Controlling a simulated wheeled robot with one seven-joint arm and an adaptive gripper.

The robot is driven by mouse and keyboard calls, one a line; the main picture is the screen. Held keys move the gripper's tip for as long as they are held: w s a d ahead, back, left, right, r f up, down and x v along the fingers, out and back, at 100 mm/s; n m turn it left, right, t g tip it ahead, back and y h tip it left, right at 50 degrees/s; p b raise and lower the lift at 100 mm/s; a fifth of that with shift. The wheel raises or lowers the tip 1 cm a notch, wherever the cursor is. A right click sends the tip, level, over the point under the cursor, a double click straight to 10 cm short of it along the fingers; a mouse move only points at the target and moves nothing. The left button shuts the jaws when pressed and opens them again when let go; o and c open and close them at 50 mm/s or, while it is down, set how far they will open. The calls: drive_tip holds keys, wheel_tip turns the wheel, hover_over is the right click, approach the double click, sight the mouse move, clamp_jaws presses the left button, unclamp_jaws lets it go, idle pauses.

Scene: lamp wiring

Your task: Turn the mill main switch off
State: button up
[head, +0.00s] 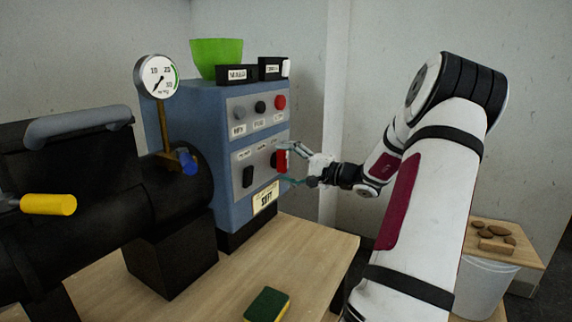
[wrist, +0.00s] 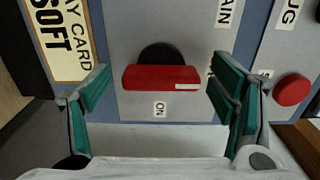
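The main switch is a red bar handle (wrist: 150,77) on a round black base (wrist: 160,54), set in a grey panel. In the wrist view the bar lies crosswise, with a white mark at its right end. An "ON" label (wrist: 160,109) sits just below it, and a partly cut-off label ending in "AIN" is at the upper right. My gripper (wrist: 160,92) is open, with one teal finger on each side of the bar and visible gaps to both. In the head view my gripper (head: 289,164) is at the red handle (head: 281,160) on the blue cabinet's lower panel.
The blue cabinet (head: 228,210) also has a black switch (head: 248,176), a red button (head: 280,102) and a "SOFT" card (head: 265,198). A green bowl (head: 217,58) stands on top. A black machine with a gauge (head: 157,76) is at left. A sponge (head: 267,305) lies on the table.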

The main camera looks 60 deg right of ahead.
drive_tip(key=s, duration=1.2)
drive_tip(key=shift+d, duration=0.45)
